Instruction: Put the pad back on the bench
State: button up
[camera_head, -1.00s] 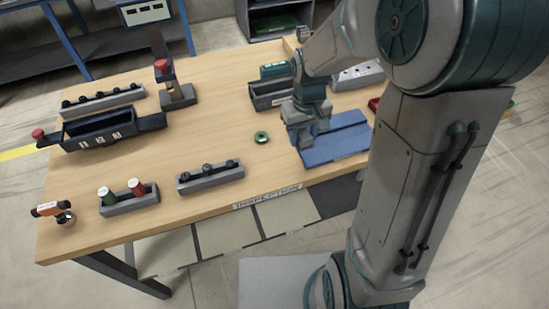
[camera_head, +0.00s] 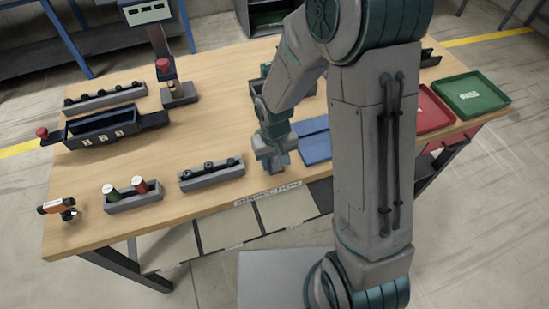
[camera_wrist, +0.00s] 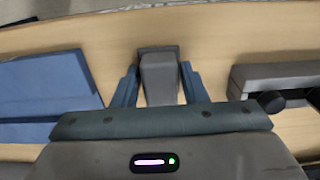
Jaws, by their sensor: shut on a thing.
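My gripper (camera_head: 273,160) is low over the bench (camera_head: 185,130), just left of the blue mat (camera_head: 314,147). In the wrist view my gripper (camera_wrist: 159,88) is shut on a grey block, which I take to be the pad (camera_wrist: 158,75). The pad sits between the two blue fingers and extends beyond their tips. The bench's bare wood surrounds it in that view. I cannot tell whether its underside touches the bench. The blue mat also shows at the left of the wrist view (camera_wrist: 45,85), apart from the pad.
A grey holder with black knobs (camera_head: 211,174) stands left of my gripper; it also shows in the wrist view (camera_wrist: 285,76). A holder with green and red spools (camera_head: 132,197) is further left. A red tray (camera_head: 432,112) and green tray (camera_head: 474,95) are at the right.

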aim_at(275, 159)
jog(key=shift+f, duration=0.2)
jog(key=o, duration=1.1)
jog(key=shift+r, duration=0.1)
jog(key=shift+o, duration=0.2)
jog(key=shift+r, duration=0.55)
notch_tip(275, 159, up, 11)
jog(key=s+d+r+m+t, duration=0.3)
jog(key=s+d+r, duration=0.7)
jog(key=s+d, duration=0.2)
jog(key=shift+s+r+t+b, duration=0.2)
jog(key=shift+s+t+b, duration=0.05)
jog(key=shift+t+b, duration=0.1)
